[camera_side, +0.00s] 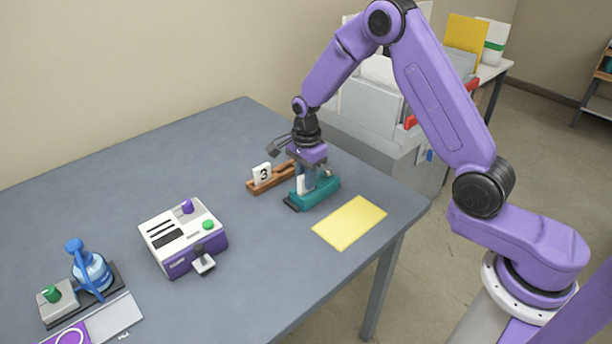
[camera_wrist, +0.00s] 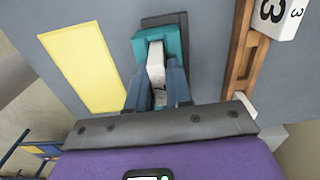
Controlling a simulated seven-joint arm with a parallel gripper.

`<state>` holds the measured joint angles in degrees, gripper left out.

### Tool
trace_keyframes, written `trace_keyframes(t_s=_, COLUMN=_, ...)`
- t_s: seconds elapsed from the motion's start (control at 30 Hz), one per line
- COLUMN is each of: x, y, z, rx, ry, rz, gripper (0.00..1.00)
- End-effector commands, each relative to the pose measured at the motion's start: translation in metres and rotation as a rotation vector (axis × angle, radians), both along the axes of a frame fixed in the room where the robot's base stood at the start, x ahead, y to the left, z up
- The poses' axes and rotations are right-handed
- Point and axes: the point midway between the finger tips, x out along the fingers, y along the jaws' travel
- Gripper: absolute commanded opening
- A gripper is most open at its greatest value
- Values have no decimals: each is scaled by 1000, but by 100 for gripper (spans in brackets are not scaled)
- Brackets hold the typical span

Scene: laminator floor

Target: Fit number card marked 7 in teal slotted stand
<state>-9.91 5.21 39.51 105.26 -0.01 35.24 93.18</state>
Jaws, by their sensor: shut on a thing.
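My gripper (camera_side: 307,182) is pointed down over the teal slotted stand (camera_side: 322,194). Its two fingers (camera_wrist: 157,92) are shut on a white number card (camera_wrist: 156,62), held on edge between them. In the wrist view the teal stand (camera_wrist: 173,40) lies just beyond the fingertips, and the card's far end overlaps it. In the side view a white part of the card (camera_side: 301,184) shows at the fingers, low over the stand. I cannot read the card's number, and the fingers hide whether its lower edge is in the slot.
A brown wooden stand (camera_side: 284,178) holding a card marked 3 (camera_side: 262,174) is close by on the left. A yellow sheet (camera_side: 350,222) lies in front. A white and purple machine (camera_side: 183,237) and a blue device (camera_side: 92,270) stand farther left. Bare table lies between.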

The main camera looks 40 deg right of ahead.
Motion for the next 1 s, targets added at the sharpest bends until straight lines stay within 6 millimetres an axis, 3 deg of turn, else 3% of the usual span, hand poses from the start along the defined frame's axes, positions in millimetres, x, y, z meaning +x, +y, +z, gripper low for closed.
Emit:
trace_keyframes(t_s=0.43, x=0, y=0, z=-1, rx=0, ry=0, rz=0, gripper=0)
trace_keyframes(t_s=0.47, x=0, y=0, z=-1, rx=0, ry=0, rz=0, gripper=23)
trace_keyframes(t_s=0.53, x=0, y=0, z=-1, rx=0, ry=0, rz=0, gripper=46)
trace_keyframes(t_s=0.57, x=0, y=0, z=-1, rx=0, ry=0, rz=0, gripper=50)
trace_keyframes(t_s=0.77, x=0, y=0, z=-1, rx=0, ry=0, rz=0, gripper=50)
trace_keyframes(t_s=0.8, x=0, y=0, z=-1, rx=0, ry=0, rz=0, gripper=63)
trace_keyframes(t_s=0.83, x=0, y=0, z=-1, rx=0, ry=0, rz=0, gripper=67)
trace_keyframes(t_s=1.0, x=0, y=0, z=-1, rx=0, ry=0, rz=0, gripper=67)
